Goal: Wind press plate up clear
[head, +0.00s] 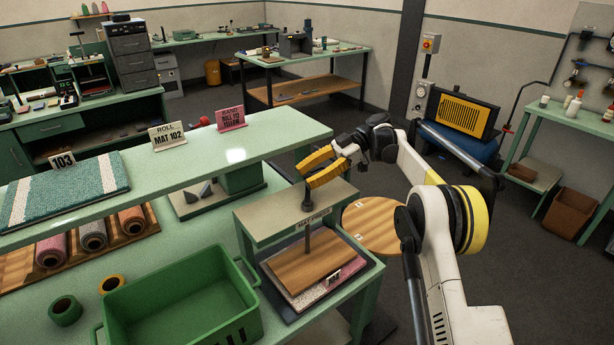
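The press stands on the green bench, with a grey-beige top beam (290,212) and a dark vertical screw (308,242) through it. The wooden press plate (300,266) lies low at the foot of the screw, on or just above a pinkish, speckled mat (345,272) in a dark tray. My gripper (308,176) has yellow fingers and is at the top of the screw, above the beam. The fingers show a gap between them, with the screw's dark top end close to the tips. Whether they close on it is unclear.
A green crate (180,310) stands left of the press. A raised shelf (190,160) behind carries a teal mat (65,188) and sign cards, including a pink one (231,118). A round wooden top (372,227) is right of the press, beside my arm. Floor beyond is open.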

